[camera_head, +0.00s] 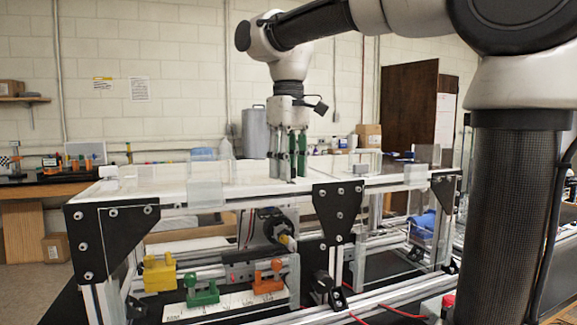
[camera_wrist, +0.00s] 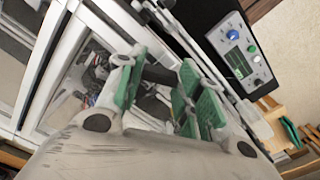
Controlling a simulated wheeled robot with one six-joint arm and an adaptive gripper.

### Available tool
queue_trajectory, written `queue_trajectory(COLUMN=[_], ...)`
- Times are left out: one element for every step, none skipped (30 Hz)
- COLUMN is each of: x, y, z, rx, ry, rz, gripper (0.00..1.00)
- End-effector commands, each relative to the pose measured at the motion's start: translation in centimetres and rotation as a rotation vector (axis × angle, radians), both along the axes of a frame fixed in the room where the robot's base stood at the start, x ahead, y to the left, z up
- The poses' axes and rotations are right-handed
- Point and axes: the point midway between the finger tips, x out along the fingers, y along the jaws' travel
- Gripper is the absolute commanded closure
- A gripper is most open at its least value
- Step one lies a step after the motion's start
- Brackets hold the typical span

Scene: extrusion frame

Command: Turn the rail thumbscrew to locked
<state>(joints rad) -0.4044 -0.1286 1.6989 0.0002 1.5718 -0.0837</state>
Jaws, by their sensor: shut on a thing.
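My gripper (camera_head: 287,177) points down over the white top of the extrusion frame (camera_head: 140,198), its green-padded fingers close to that top. In the wrist view my gripper (camera_wrist: 160,95) has a dark piece (camera_wrist: 160,75) between its green pads and is shut on it. This piece appears to be the rail thumbscrew, but its shape is mostly covered by the fingers. I cannot make out the thumbscrew in the head view. Whether it stands at locked cannot be told.
Yellow (camera_head: 160,272), green (camera_head: 203,291) and orange (camera_head: 268,278) clamp-like parts sit low at the front. Black corner plates (camera_head: 338,208) and clear panels (camera_head: 205,194) edge the frame. A control box with a green screen (camera_wrist: 238,62) shows in the wrist view.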

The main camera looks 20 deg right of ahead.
Motion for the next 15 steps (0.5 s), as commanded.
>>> queue_trajectory(x=[0.03,0.03,0.03,0.03,0.04,0.04,0.04,0.04,0.05,0.05,0.05,0.05,0.05,0.05,0.05], y=[-0.02,-0.02,-0.02,-0.02,-0.01,-0.01,-0.01,-0.01,-0.02,-0.02,-0.02,-0.02,-0.02,-0.02,-0.02], z=[0.07,0.07,0.07,0.07,0.07,0.07,0.07,0.07,0.07,0.08,0.08,0.08,0.08,0.08,0.08], rx=[0.0,0.0,0.0,0.0,0.0,0.0,0.0,0.0,0.0,0.0,0.0,0.0,0.0,0.0,0.0], ry=[-0.002,-0.002,-0.002,-0.002,-0.002,-0.002,-0.002,-0.002,-0.002,-0.002,-0.002,-0.002,-0.003,-0.003,-0.003], rz=[-0.041,-0.069,-0.105,-0.131,-0.157,-0.191,-0.215,-0.238,-0.269,-0.291,-0.311,-0.336,-0.355,-0.371,-0.392], gripper=[0.88,0.88,0.88,0.88,0.88,0.88,0.88,0.88,0.88,0.88,0.88,0.88,0.88,0.88,0.88])
